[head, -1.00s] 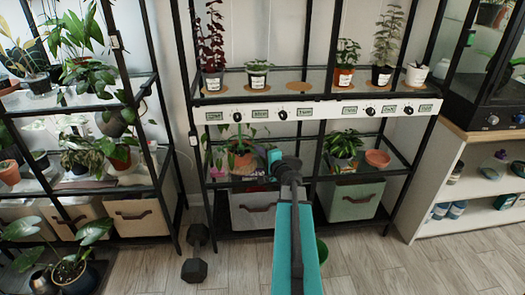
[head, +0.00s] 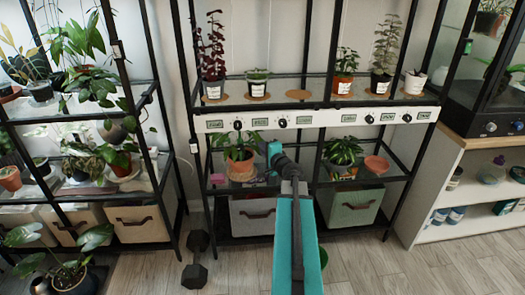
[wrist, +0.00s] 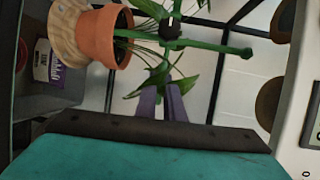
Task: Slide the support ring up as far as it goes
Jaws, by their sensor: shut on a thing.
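A terracotta pot (head: 241,167) with a leafy plant stands on the middle shelf; in the wrist view the pot (wrist: 97,38) lies on its side in the picture, its rim to the right. A green stake (wrist: 215,48) runs from it to a blunt end at the right. The green support ring (wrist: 172,44) seems to sit partway along the stake, beside a dark knob, with clear stake beyond it. My gripper (head: 268,150) is right of the plant. Its grey fingers (wrist: 162,93) are shut on the ring's near side; leaves make the contact hard to see.
A white panel with dials (head: 310,120) runs along the shelf edge above my gripper. Potted plants stand on the upper shelf.

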